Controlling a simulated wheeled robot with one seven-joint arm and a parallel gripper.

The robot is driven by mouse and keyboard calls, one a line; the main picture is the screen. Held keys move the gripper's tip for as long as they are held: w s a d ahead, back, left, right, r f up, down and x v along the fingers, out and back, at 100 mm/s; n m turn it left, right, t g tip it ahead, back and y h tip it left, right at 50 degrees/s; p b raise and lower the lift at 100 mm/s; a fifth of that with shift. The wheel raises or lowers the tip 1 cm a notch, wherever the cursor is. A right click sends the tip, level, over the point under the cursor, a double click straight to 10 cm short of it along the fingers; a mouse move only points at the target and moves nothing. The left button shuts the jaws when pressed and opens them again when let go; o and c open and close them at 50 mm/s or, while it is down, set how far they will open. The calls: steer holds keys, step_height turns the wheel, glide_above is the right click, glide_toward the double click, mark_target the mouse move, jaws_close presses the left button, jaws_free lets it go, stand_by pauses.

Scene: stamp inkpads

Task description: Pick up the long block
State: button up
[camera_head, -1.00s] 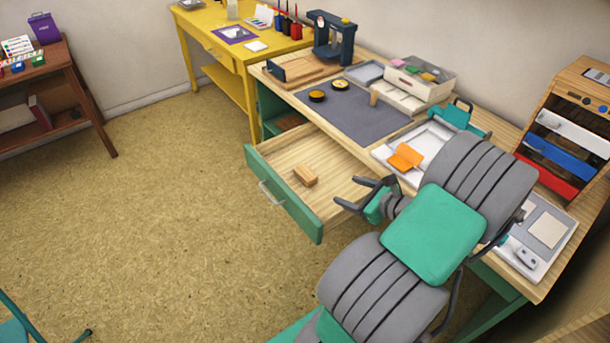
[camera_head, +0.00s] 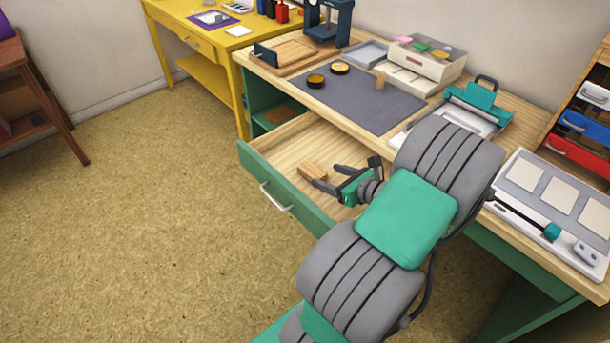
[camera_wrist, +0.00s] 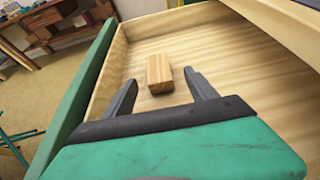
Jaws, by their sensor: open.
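The long block is a light wooden block (camera_head: 312,172) lying on the floor of the open drawer (camera_head: 285,148). In the wrist view the block (camera_wrist: 159,73) lies ahead of my fingertips, roughly centred between them and apart from both. My gripper (camera_head: 326,177) is open and empty, inside the drawer area and just to the right of the block. In the wrist view my gripper's two fingers (camera_wrist: 160,84) are spread wide. In the head view the fingertips come close to the block; whether they touch it cannot be told there.
The drawer's green front (camera_head: 262,180) and its wooden side walls surround the block. The desk top above holds a grey mat (camera_head: 360,98), two round inkpads (camera_head: 317,81) and a small upright wooden piece (camera_head: 381,80). The floor left of the drawer is clear.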

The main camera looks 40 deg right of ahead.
mark_target(312, 170)
steer(key=shift+w+f, duration=0.35)
steer(key=shift+w, duration=0.05)
steer(key=x, duration=0.2)
steer(key=b+x, duration=0.1)
steer(key=x, duration=0.2)
steer(key=b+x, duration=0.1)
steer(key=x, duration=0.1)
steer(key=shift+w+a+r, duration=0.2)
steer(key=shift+w+r, duration=0.05)
steer(key=shift+r, duration=0.1)
steer(key=shift+c, duration=0.6)
jaws_close()
